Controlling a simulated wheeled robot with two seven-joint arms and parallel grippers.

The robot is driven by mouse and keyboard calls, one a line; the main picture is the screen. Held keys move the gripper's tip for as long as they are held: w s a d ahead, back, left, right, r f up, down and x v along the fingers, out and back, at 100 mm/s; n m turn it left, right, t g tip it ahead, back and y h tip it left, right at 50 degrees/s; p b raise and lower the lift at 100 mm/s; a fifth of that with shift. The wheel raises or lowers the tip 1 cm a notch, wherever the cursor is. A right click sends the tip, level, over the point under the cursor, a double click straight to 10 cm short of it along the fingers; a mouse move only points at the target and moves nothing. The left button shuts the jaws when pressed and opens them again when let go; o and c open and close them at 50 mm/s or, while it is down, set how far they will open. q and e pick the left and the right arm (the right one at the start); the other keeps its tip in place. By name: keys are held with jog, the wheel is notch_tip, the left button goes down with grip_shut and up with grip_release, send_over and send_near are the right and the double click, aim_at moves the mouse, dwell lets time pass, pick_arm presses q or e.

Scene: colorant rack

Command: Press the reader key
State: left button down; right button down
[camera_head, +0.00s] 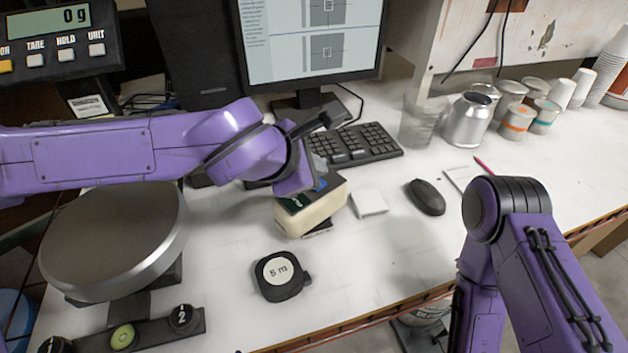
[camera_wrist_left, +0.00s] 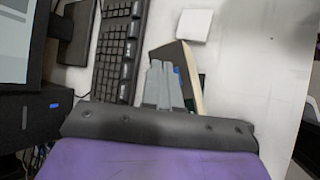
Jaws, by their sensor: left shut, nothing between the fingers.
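The reader (camera_head: 312,208) is a cream box with a dark green top face, standing on the white bench. A small blue key (camera_head: 321,184) shows on its top. My left gripper (camera_head: 319,167) is shut and empty, with its grey fingertips right at the key. In the left wrist view the shut fingers (camera_wrist_left: 162,72) lie over the reader (camera_wrist_left: 188,75), and a bit of the blue key (camera_wrist_left: 177,71) shows beside the tips. I cannot tell whether they touch it. My right arm shows at the lower right, but its gripper is out of view.
A black keyboard (camera_head: 354,143) lies behind the reader. A white square pad (camera_head: 369,203) and a black mouse (camera_head: 427,197) lie to its right. A tape measure (camera_head: 281,276) is in front. A round scale plate (camera_head: 115,240) stands left. Cans and cups stand at the back right.

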dwell(0.7)
pick_arm(q)
jog(key=shift+f, duration=0.45)
jog(key=shift+f, duration=0.35)
dwell(0.3)
jog(key=shift+r, duration=0.1)
jog(key=shift+r+p, duration=0.7)
jog(key=shift+p, duration=0.15)
notch_tip(320, 180, up, 5)
jog(key=p, duration=0.5)
jog(key=shift+r+p, duration=0.1)
jog(key=shift+p, duration=0.2)
dwell(0.4)
